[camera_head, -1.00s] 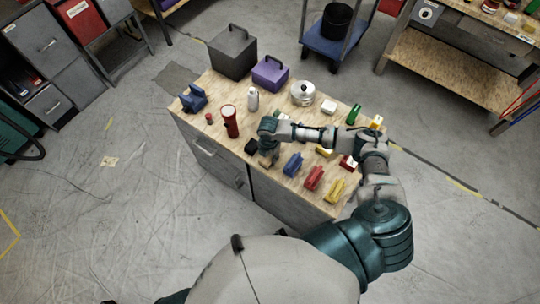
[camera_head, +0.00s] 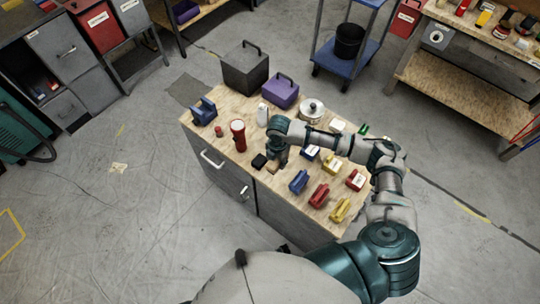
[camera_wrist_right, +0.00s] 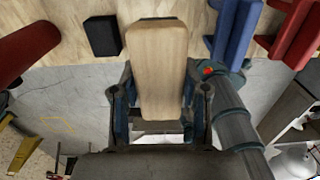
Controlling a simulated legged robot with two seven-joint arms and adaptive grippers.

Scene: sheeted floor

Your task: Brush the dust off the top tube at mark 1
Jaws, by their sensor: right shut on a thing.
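My right gripper (camera_head: 279,157) is over the near middle of the wooden bench top (camera_head: 222,155). It is shut on a pale wooden block-like piece (camera_wrist_right: 157,65), which looks like a brush handle; no bristles show. In the wrist view the fingers (camera_wrist_right: 160,112) sit on either side of it. In the head view only a small bit of it shows under the gripper. I cannot pick out a top tube, dust or a mark 1 in either view. My left gripper is not in view.
Beside the gripper stand a small black block (camera_head: 259,160) and a red flashlight (camera_head: 238,135). Blue (camera_head: 299,181), red (camera_head: 319,195) and yellow (camera_head: 340,209) pieces lie to the right. A grey box (camera_head: 245,70) and purple box (camera_head: 280,91) stand at the back. Floor at left is mostly clear.

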